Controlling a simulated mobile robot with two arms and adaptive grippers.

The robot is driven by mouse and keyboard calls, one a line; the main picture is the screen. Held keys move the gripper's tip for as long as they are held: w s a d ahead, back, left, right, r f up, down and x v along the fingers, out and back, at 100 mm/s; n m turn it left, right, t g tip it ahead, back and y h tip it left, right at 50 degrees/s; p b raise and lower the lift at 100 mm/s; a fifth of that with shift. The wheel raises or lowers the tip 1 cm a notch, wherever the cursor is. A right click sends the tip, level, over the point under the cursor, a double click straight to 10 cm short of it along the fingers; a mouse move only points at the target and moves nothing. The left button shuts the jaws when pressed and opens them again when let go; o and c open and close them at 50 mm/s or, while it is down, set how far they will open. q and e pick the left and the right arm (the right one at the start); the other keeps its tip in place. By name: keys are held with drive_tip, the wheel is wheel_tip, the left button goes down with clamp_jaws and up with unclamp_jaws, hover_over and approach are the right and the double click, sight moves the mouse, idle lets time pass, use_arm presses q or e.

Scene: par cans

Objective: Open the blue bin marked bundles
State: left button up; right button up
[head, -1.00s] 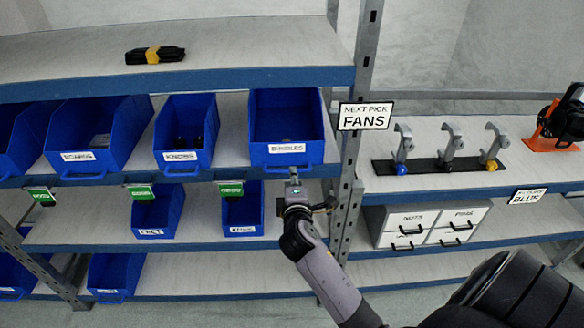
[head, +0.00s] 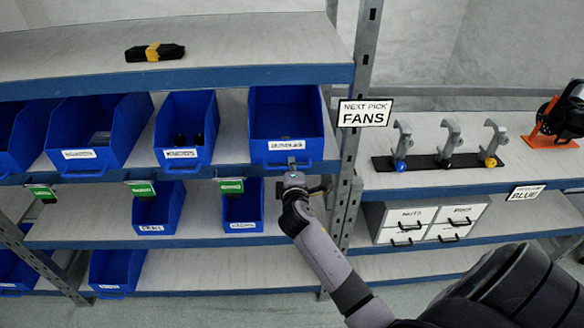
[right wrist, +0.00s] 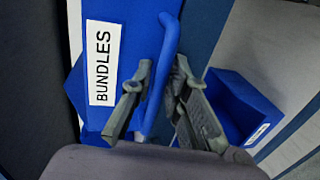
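The blue bin marked bundles (head: 285,115) sits on the middle shelf, right of the other bins, and looks empty from above. Its white label reads BUNDLES in the right wrist view (right wrist: 103,65). Its blue bar handle (right wrist: 165,65) stands out from the front. My right gripper (head: 292,165) is at the front of this bin, at the handle. In the right wrist view its two fingers (right wrist: 163,75) are apart, one on each side of the handle, with small gaps showing. Whether either finger touches it is unclear. My left gripper is not in view.
Another blue bin marked knobs (head: 187,130) stands to the left. A smaller blue bin (head: 243,210) is on the shelf below.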

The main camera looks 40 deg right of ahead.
clamp_jaws()
drive_tip(key=shift+s+a+f, duration=0.1)
drive_tip(key=shift+a+f, duration=0.05)
idle(0.5)
